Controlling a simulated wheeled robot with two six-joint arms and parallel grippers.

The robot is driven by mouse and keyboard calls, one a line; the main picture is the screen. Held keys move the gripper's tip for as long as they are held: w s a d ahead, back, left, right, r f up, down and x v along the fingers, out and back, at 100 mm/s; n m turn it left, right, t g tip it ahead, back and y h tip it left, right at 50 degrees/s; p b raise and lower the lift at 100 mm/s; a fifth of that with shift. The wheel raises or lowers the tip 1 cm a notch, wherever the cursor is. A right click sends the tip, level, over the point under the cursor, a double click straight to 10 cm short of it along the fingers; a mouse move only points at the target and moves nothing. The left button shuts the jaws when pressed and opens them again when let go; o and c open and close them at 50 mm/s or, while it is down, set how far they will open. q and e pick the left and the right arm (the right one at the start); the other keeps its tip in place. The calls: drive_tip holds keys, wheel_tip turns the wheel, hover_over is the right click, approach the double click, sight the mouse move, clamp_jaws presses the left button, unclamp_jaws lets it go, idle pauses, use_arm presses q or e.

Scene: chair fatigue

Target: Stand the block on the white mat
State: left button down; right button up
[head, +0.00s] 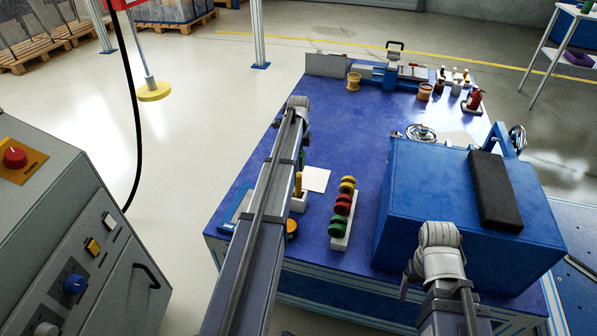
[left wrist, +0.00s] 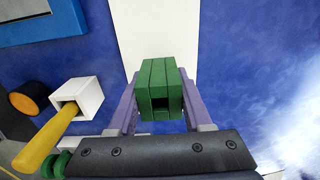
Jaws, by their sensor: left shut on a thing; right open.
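The white mat (head: 316,179) lies on the blue table, just right of my left arm in the head view. In the left wrist view the mat (left wrist: 150,30) runs behind the green block (left wrist: 158,78). My left gripper (left wrist: 158,88) has its purple fingers shut on the block, one on each side. The block's near end shows a dark square opening. I cannot tell whether the block touches the mat.
A white holder (left wrist: 88,92) with a yellow handle (left wrist: 45,140) stands left of the mat. A white rack (head: 340,240) of yellow, red and green discs stands nearer. A large blue case (head: 420,190) fills the right.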

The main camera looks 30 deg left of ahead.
use_arm(q)
drive_tip(key=shift+f+b, duration=1.6)
drive_tip(key=shift+f, duration=0.15)
drive_tip(key=shift+f, duration=0.1)
drive_tip(key=shift+f, duration=0.15)
drive_tip(key=shift+c, duration=1.6)
unclamp_jaws()
wheel_tip(320, 180, up, 12)
drive_tip(key=p, duration=1.2)
drive_tip(key=shift+r, duration=0.25)
